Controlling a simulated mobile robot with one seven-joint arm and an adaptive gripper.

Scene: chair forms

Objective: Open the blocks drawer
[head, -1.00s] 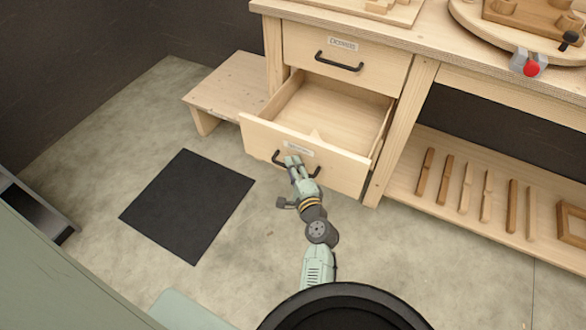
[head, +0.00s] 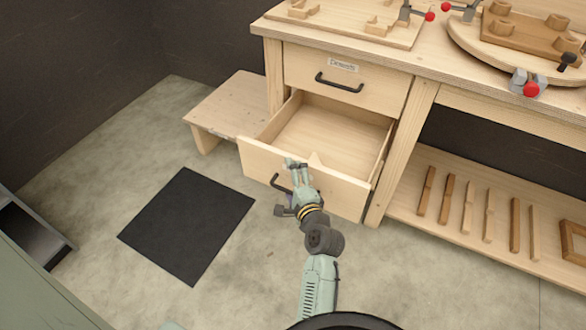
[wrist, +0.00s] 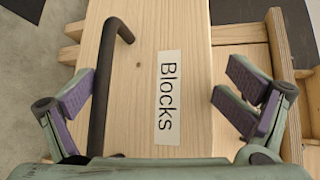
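The blocks drawer (head: 262,165) is the lower drawer under the bench and stands pulled out, its pale wooden interior showing. Its black bar handle (wrist: 108,75) runs along the front panel in the wrist view, beside the white "Blocks" label (wrist: 168,97). In the head view the handle (head: 278,183) is partly hidden by my gripper (head: 298,165), which is at the drawer front. In the wrist view my gripper (wrist: 160,88) is open, its fingers spread either side of the front panel with nothing between them gripped. The handle lies between the fingers, nearer the left one.
The upper drawer (head: 305,68) is shut. A low wooden step (head: 232,98) stands left of the drawer. A black mat (head: 187,225) lies on the floor. Wooden strips lie on the lower shelf (head: 400,200) at right. Floor in front is clear.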

